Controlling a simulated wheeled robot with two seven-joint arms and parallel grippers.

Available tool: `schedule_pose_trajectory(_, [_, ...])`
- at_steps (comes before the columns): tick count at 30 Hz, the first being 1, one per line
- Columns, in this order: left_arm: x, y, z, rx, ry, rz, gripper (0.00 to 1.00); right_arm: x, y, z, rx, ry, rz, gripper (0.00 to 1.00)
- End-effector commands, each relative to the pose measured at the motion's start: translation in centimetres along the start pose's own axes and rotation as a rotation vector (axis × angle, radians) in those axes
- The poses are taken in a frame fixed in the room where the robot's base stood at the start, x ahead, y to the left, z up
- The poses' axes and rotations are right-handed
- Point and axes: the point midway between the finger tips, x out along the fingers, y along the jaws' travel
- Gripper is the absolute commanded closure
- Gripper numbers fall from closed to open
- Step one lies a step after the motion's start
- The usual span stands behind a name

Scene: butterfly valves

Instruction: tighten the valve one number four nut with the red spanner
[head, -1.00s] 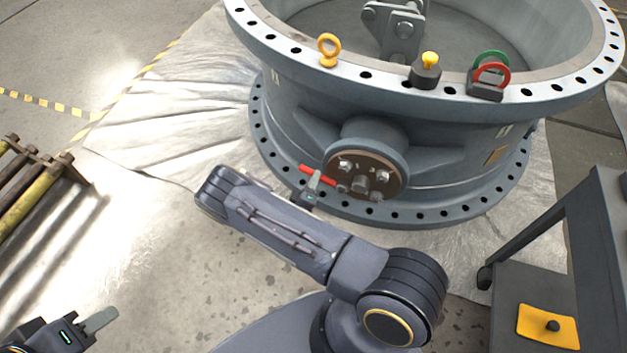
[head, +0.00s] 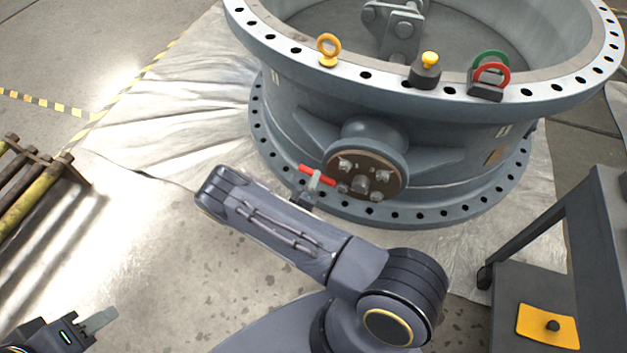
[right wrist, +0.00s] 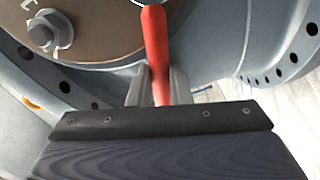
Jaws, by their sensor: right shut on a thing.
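The red spanner (head: 317,174) is held in my right gripper (head: 312,186), at the left side of the valve's brown round end plate (head: 366,172). Several nuts sit on that plate; the spanner's far end reaches the plate's left edge by a nut (head: 342,187), and I cannot tell whether it is seated on it. In the right wrist view the red handle (right wrist: 155,50) stands between the two fingers (right wrist: 155,86), with a nut (right wrist: 43,34) to the left on the plate. Nut numbers are not readable. My left gripper (head: 98,322) is low at the left, away from the valve; its jaw gap is not clear.
The big grey valve body (head: 460,140) stands on silvery sheeting. A dark cart (head: 600,230) stands at right, yellowed bars (head: 30,190) at left.

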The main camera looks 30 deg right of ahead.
Motion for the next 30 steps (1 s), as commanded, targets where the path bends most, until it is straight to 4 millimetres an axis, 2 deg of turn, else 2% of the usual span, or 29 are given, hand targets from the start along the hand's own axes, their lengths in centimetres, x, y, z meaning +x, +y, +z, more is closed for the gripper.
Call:
schedule_pose_trajectory(11, [-0.1,0.0,0.0,0.0,0.0,0.0,0.64,-0.2,0.1,-0.1,0.002,0.001,0.001,1.0])
schedule_pose_trajectory(30, [-0.4,0.2,-0.2,0.0,0.0,0.0,0.64,-3.3,0.1,-0.1,0.0,0.001,0.001,1.0])
